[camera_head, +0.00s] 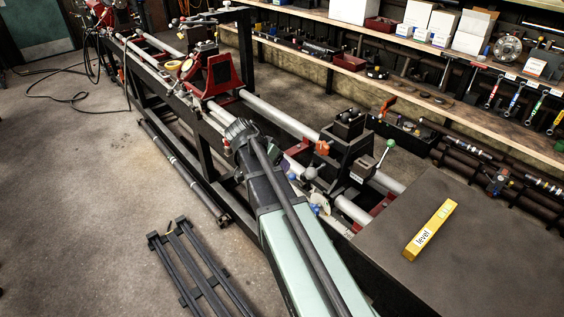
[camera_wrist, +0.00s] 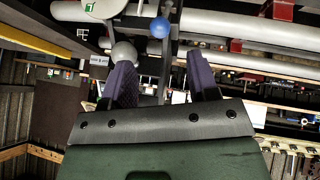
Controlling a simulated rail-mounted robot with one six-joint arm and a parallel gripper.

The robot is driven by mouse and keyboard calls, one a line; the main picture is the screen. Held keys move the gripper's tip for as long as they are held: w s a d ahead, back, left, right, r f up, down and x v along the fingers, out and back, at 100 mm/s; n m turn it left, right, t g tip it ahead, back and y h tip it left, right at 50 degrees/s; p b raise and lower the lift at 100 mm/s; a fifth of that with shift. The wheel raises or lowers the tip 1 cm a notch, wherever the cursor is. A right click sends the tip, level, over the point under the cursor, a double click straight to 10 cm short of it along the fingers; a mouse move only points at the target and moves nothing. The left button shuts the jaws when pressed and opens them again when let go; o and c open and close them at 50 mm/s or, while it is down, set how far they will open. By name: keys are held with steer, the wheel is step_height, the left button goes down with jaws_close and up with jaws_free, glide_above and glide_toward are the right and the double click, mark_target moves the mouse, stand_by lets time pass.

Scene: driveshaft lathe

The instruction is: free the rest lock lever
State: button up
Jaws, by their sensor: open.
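My gripper (camera_wrist: 162,80) is open, with its two dark purple fingers apart and nothing held between them. In the wrist view a blue ball knob (camera_wrist: 159,27) is beyond the gap between the fingers, and a grey ball (camera_wrist: 123,52) is just beyond the left fingertip. In the head view the black rest (camera_head: 347,142) sits on the rails, with an orange knob (camera_head: 322,147), a green-knobbed lever (camera_head: 390,145) and a grey ball (camera_head: 310,173). I cannot tell which is the lock lever.
Silver rails (camera_head: 285,117) run along the lathe, with a red stand (camera_head: 218,72) farther back. A yellow level (camera_head: 431,229) lies on the dark table (camera_head: 480,265) at right. A tool shelf (camera_head: 450,112) lines the back. A black frame (camera_head: 195,265) lies on the floor.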

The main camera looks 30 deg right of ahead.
mark_target(297, 180)
steer(key=shift+f, duration=0.1)
